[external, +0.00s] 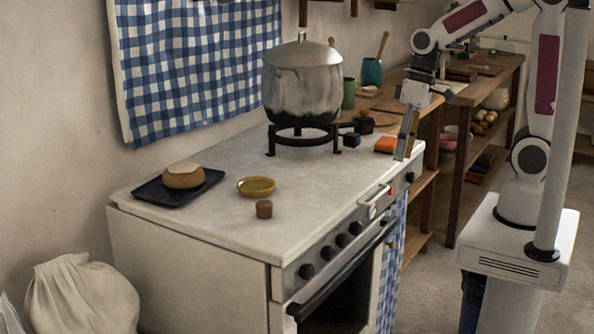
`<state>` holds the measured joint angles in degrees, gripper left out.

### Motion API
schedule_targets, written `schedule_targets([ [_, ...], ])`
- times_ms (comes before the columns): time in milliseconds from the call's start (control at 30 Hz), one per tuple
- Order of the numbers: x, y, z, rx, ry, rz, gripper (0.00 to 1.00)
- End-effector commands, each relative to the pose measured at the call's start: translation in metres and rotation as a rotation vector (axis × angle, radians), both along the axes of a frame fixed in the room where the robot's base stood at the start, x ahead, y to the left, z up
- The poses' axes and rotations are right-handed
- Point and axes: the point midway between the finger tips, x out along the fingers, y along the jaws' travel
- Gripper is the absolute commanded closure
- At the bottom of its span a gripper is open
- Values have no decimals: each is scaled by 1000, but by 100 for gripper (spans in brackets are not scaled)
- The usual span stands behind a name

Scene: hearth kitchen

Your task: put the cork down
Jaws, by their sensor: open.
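A small brown cork (264,209) stands upright on the white stove top, near its front edge and just in front of a shallow yellow-green dish (256,187). My gripper (402,150) points down over the right end of the stove top, beside an orange block. It is open and far to the right of the cork, with nothing visible between its fingers. The exact gap between the fingertips is hard to see from this side.
A large metal pot (302,85) stands on a black burner stand (303,133) at the back. A dark tray (155,191) with a round tan item (183,176) lies at the left. The orange block (386,145) lies near my gripper. The front middle of the stove top (320,190) is clear.

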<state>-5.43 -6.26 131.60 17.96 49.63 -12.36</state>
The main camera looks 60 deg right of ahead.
Motion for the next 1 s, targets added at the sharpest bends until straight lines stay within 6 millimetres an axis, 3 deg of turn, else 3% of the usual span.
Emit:
schedule_targets([
  [533, 70, 72, -46, 186, 8, 205, 52],
  [1000, 146, 132, -89, 332, -153, 419, 52],
])
